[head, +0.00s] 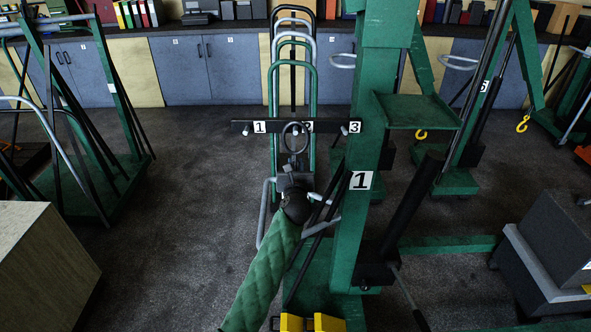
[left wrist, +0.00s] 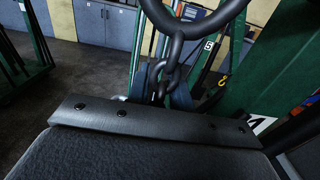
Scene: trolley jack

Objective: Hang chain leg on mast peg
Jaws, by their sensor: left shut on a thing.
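The green mast (head: 350,225), labelled 1, stands right of centre in the head view. It carries a black crossbar (head: 278,127) with labels 1, 2 and 3 and short pale pegs; peg 2 is mostly hidden. My left gripper (head: 293,172) is shut on the chain leg below its dark ring (head: 294,150). The ring stands upright in front of the middle of the crossbar, overlapping label 2. I cannot tell whether it is around a peg. In the left wrist view the ring (left wrist: 197,35) and dark links (left wrist: 165,78) show above the jaw. My right gripper is not in view.
A hand truck (head: 312,75) stands behind the crossbar. A green rack (head: 115,110) and a pale box (head: 40,265) are at left. A grey block (head: 550,240) is at right. Yellow blocks (head: 300,323) lie at the mast's foot. Floor left of my arm is clear.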

